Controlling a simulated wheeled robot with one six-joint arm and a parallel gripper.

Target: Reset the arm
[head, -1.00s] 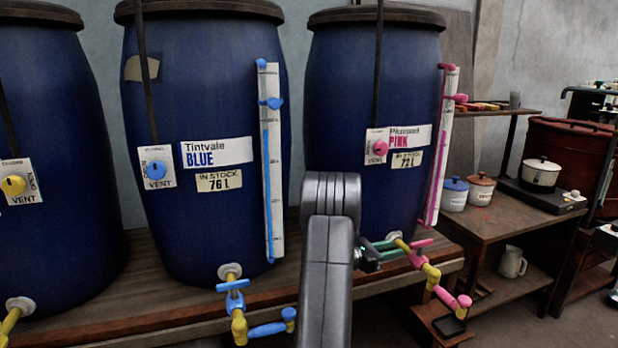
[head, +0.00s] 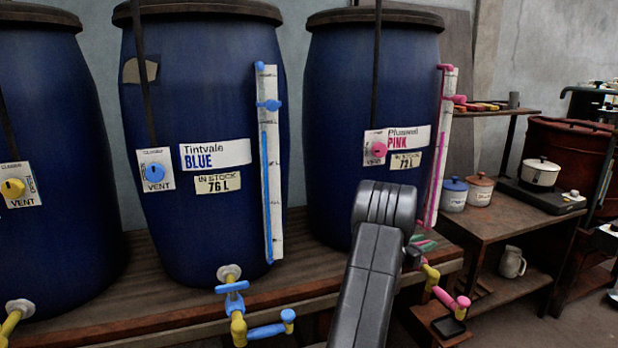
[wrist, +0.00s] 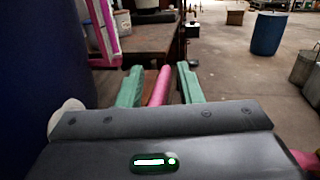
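My gripper (wrist: 160,72) shows in the wrist view with its two green fingers apart. A pink bar (wrist: 158,88), seemingly the pink tap's handle, lies between them with a gap on each side. I cannot tell how deep it sits between the fingers. In the head view my arm hides most of the gripper, and only a bit of green and pink shows right of it. The pink tap's yellow and pink spout (head: 447,297) shows below that, in front of the Plumseed PINK vat (head: 335,130).
The Tintvale BLUE vat (head: 205,110) with its blue tap (head: 237,310) stands left of my arm. A side table (head: 490,235) with pots stands to the right. In the wrist view a blue drum (wrist: 268,35) stands on open floor.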

